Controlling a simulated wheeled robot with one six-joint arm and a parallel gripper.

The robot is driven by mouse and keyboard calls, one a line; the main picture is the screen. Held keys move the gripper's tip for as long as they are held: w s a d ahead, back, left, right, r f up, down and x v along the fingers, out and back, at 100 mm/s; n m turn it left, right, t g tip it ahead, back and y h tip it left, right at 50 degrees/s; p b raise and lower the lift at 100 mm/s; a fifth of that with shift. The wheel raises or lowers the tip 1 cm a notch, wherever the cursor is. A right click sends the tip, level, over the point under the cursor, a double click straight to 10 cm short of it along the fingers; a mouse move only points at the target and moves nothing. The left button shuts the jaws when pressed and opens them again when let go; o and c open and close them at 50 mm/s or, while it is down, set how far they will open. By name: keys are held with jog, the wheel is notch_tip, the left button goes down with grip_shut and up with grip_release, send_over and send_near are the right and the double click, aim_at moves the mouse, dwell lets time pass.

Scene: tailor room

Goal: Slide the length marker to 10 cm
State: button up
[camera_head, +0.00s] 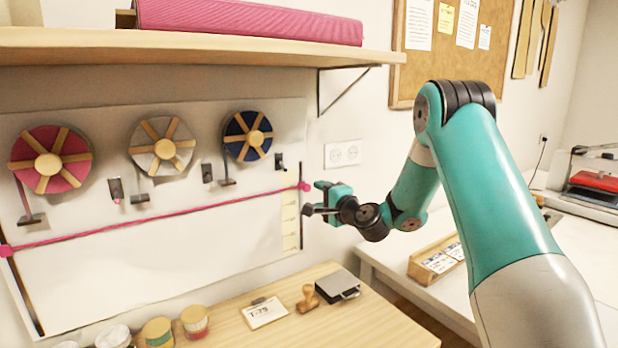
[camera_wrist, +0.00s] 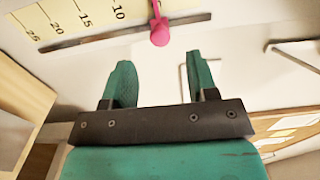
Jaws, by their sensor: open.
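The length marker (camera_head: 305,186) is a pink knob on a dark upright rail on the wall board, at the right end of a pink ribbon. In the wrist view the marker (camera_wrist: 160,32) sits on the dark rail (camera_wrist: 95,38) beside a yellow scale (camera_wrist: 70,18), past the 10 on the side away from 15. The exact reading at the marker cannot be told. My gripper (camera_head: 316,197) is close to the right of the marker. In the wrist view my gripper (camera_wrist: 158,66) is open and empty, with the marker just beyond the gap between its fingertips.
A wooden shelf (camera_head: 180,45) overhangs the board. Several ribbon spools (camera_head: 162,147) hang on the left. Below, a wooden table (camera_head: 365,325) holds a card (camera_head: 264,312), a stamp (camera_head: 307,299) and a dark pad box (camera_head: 337,285). A wall socket (camera_head: 343,154) is above my gripper.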

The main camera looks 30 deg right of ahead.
aim_at(308, 189)
jog(key=w+p, duration=0.3)
jog(key=w, duration=0.4)
jog(key=shift+w+a, duration=0.1)
jog(key=shift+w, duration=0.05)
jog(key=shift+f, duration=0.1)
grip_shut()
